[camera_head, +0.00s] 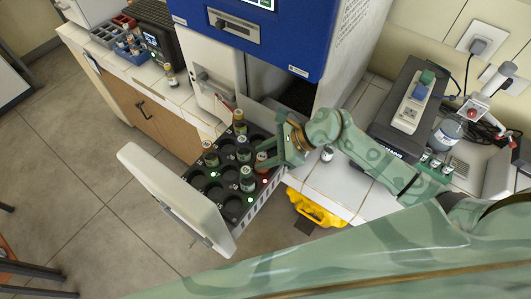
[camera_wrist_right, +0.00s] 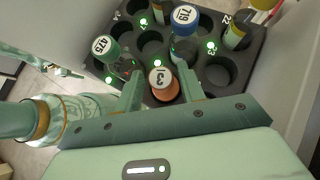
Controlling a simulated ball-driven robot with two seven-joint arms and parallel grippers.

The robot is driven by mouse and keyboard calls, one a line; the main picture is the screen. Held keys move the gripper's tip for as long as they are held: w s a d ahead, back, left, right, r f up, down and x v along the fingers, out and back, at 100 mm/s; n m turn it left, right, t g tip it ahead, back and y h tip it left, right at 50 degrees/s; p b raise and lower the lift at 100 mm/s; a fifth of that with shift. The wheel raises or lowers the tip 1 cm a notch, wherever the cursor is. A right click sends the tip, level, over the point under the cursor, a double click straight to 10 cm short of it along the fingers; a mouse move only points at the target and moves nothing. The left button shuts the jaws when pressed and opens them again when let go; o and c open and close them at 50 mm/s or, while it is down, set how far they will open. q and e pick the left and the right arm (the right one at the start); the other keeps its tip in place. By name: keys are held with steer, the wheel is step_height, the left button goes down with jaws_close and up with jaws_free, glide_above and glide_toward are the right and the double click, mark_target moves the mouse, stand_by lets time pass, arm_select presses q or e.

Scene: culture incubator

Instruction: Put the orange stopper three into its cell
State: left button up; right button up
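The orange stopper three (camera_wrist_right: 163,85) shows in the wrist view, its round pale label reading a 3. It sits between the two fingers of my right gripper (camera_wrist_right: 161,82), which look closed against its sides. In the head view a bit of the orange stopper (camera_head: 262,157) shows at the tips of my right gripper (camera_head: 263,158), at the right side of the black rack (camera_head: 232,207). Its lower part is hidden, so I cannot tell whether it rests in a cell or hangs above one. My left gripper does not show.
The rack holds several other bottles, including a blue-capped one marked 710 (camera_wrist_right: 186,22) and one marked 475 (camera_wrist_right: 110,50). Some cells are empty and some show green lights. The rack's white drawer front (camera_head: 165,190) stands out from the blue and white incubator (camera_head: 265,40).

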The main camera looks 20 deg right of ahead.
steer(key=shift+o, duration=0.2)
steer(key=shift+r, duration=0.2)
steer(key=b+v, duration=0.1)
steer(key=v, duration=1.1)
